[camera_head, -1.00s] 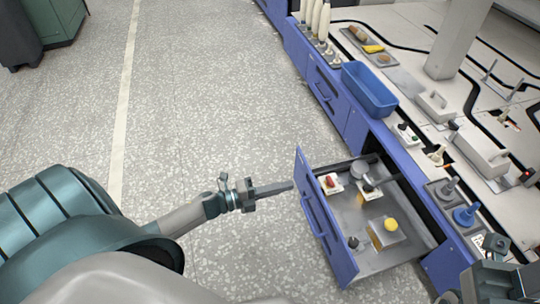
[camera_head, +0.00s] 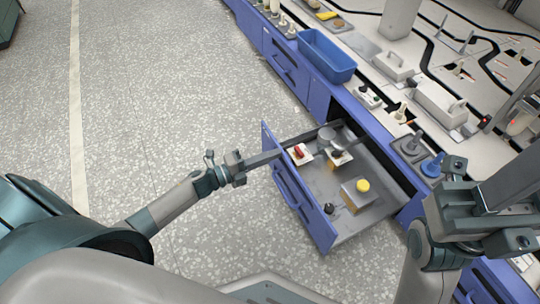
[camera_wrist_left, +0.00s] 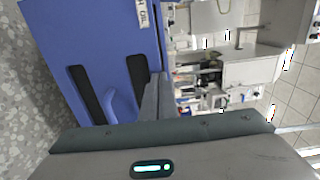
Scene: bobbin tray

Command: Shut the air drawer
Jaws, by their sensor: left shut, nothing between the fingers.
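The drawer with a blue front (camera_head: 290,192) stands pulled out from the blue bench, its grey inside (camera_head: 325,184) open to view. The front has a blue handle, also seen in the left wrist view (camera_wrist_left: 113,105). My left gripper (camera_head: 270,158) is shut and empty, its fingertips at the far upper edge of the drawer front; I cannot tell whether they touch. In the left wrist view its fingers (camera_wrist_left: 157,98) overlap the edge of the blue panel (camera_wrist_left: 100,40).
The drawer holds a red-topped switch (camera_head: 299,152), a yellow-topped block (camera_head: 358,192) and other small parts. The speckled floor (camera_head: 150,110) left of the drawer is clear.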

